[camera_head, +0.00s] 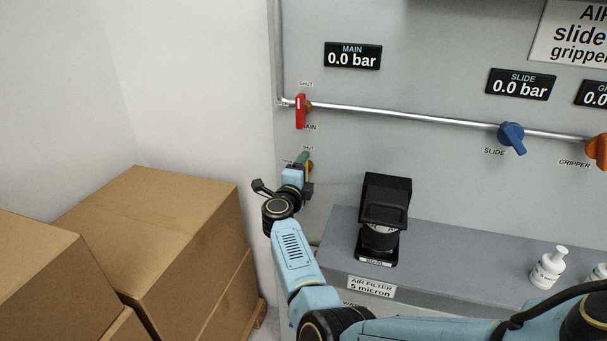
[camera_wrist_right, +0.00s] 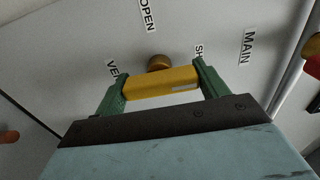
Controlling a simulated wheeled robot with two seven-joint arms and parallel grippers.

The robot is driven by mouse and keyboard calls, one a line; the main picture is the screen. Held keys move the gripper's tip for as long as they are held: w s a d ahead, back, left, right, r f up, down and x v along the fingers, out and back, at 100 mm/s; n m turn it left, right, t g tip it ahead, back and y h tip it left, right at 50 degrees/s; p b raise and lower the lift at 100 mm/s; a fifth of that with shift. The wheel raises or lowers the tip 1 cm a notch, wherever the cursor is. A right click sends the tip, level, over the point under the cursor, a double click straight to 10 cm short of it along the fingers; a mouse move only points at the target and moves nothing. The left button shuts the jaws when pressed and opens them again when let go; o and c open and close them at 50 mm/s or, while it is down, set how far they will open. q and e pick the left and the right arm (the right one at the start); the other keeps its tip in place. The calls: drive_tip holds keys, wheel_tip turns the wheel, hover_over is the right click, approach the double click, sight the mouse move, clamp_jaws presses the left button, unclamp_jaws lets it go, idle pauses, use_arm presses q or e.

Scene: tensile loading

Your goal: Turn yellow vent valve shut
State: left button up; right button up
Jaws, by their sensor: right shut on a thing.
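The yellow vent valve handle (camera_wrist_right: 160,84) lies between the two green fingers of my right gripper (camera_wrist_right: 161,88) in the right wrist view. The fingers are shut on it, one at each side. Its brass hub (camera_wrist_right: 158,62) shows just behind it on the grey panel. In the head view my right gripper (camera_head: 303,163) is at the panel below the red MAIN valve and hides most of the yellow handle. In the wrist view an OPEN label (camera_wrist_right: 148,14) is above the hub, and SHUT and VENT labels are partly covered by the fingers. My left gripper is not in view.
The red MAIN valve (camera_head: 300,111) sits close above my right gripper on the pipe. A blue SLIDE valve (camera_head: 512,136) and an orange GRIPPER valve (camera_head: 598,150) are farther right. Cardboard boxes (camera_head: 150,235) stand at left. A black device (camera_head: 385,205) stands on the grey bench (camera_head: 450,250).

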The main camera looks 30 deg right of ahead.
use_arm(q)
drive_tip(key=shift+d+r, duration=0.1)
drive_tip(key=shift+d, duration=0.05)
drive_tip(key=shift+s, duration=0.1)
use_arm(e)
drive_tip(key=o, duration=1)
drive_tip(key=shift+s+a, duration=0.1)
drive_tip(key=shift+a, duration=0.05)
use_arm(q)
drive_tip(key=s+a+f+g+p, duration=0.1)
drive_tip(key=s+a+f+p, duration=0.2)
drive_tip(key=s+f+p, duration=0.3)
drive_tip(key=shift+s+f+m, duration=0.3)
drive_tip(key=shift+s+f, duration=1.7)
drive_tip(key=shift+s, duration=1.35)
use_arm(e)
drive_tip(key=shift+v, duration=5.85)
